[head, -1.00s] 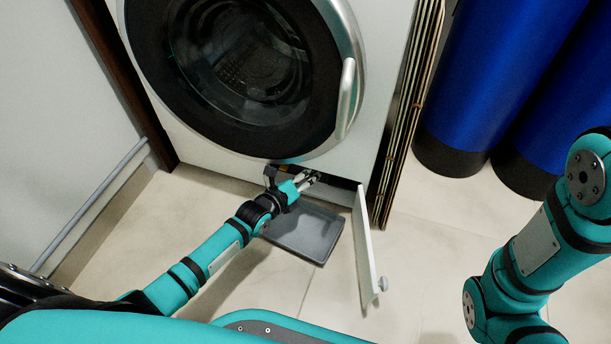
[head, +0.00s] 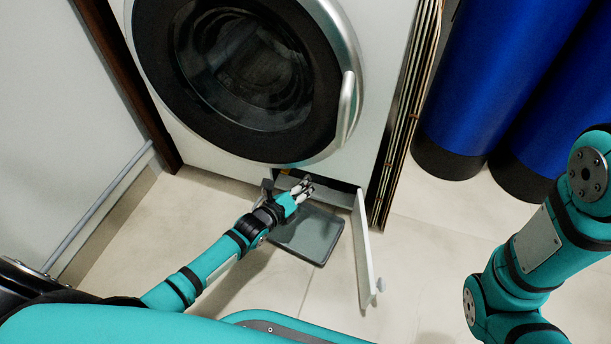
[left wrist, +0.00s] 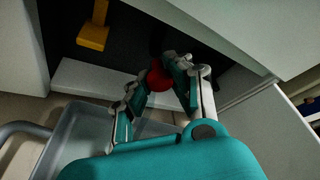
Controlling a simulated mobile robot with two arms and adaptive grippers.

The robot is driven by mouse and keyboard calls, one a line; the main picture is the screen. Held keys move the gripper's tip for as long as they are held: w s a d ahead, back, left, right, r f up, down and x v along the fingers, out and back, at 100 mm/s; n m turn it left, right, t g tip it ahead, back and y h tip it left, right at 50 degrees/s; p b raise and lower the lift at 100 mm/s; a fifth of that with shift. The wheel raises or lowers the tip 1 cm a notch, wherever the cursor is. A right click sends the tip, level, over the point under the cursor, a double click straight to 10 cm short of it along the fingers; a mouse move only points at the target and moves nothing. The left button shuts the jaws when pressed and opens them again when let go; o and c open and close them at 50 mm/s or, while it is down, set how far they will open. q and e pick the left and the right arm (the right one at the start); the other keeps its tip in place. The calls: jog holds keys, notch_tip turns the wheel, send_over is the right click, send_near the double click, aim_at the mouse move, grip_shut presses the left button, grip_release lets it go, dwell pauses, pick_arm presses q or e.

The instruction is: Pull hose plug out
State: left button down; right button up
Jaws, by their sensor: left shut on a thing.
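A small red plug (left wrist: 159,77) shows in the left wrist view between the fingers of my left gripper (left wrist: 160,84). The fingers are shut on it, in front of the low service opening of the washing machine (head: 380,100). In the head view the left gripper (head: 305,188) is just outside this opening, above the grey tray; its fingers hide the plug there. No hose can be made out. My right gripper is out of view; only links of that arm show.
The grey tray (head: 322,252) lies on the floor under the opening. The white flap (head: 364,255) stands open at its right. A yellow part (left wrist: 93,36) hangs in the dark opening. Blue cylinders (head: 490,80) stand at the right. Floor in front is clear.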

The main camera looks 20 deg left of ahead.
pick_arm(q)
jog(key=c, duration=1.4)
grip_release()
jog(key=v, duration=1.2)
